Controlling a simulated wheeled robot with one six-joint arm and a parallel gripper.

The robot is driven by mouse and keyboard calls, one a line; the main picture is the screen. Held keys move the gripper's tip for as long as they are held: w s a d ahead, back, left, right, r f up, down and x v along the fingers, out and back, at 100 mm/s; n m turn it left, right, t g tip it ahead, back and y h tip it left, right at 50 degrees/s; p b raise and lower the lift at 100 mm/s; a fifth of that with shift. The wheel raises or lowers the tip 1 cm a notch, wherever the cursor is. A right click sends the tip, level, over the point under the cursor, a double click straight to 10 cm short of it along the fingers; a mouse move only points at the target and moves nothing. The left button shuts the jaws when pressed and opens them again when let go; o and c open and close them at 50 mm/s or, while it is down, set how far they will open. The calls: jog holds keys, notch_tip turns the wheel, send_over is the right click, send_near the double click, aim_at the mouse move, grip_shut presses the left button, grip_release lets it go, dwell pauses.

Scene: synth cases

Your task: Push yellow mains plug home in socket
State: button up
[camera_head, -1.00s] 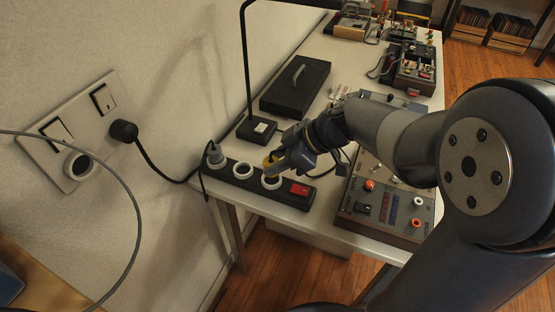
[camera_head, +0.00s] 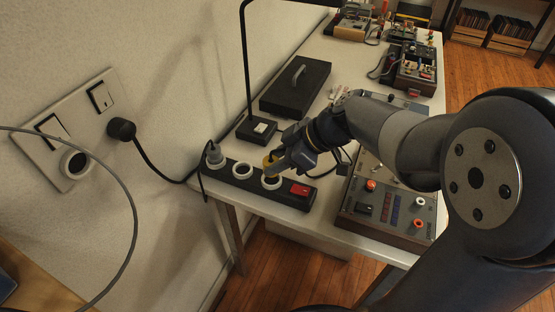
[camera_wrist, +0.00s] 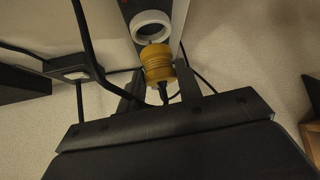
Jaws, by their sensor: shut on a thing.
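The yellow mains plug (camera_head: 268,162) is between the fingers of my gripper (camera_head: 276,166), which is shut on it. The plug is over the white-ringed socket (camera_head: 271,184) closest to the red switch on the black power strip (camera_head: 256,184). In the wrist view the ribbed yellow plug (camera_wrist: 157,65) shows between the fingers, its black cord trailing back towards me. A white socket ring (camera_wrist: 151,26) shows just beyond it, its opening partly visible.
A grey plug (camera_head: 214,153) fills the strip's far-left socket; the middle socket (camera_head: 243,171) is empty. The red switch (camera_head: 301,189) is close to my gripper. A lamp base (camera_head: 257,130) and black case (camera_head: 296,86) stand behind, a control panel (camera_head: 385,211) at right.

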jog(key=shift+f+b, duration=1.25)
jog(key=shift+b, duration=0.35)
jog(key=o, duration=1.1)
jog(key=p+v, duration=0.1)
jog(key=v, duration=1)
jog(key=shift+p, duration=0.35)
jog(key=shift+a, duration=0.1)
jog(key=b+x, duration=0.1)
jog(key=x, duration=0.9)
jog(key=shift+f, duration=0.15)
jog(key=shift+a+f, duration=0.1)
jog(key=shift+a, duration=0.25)
jog(key=shift+d+r+p, duration=0.1)
jog(key=shift+r+p, duration=0.3)
jog(key=shift+r, duration=0.1)
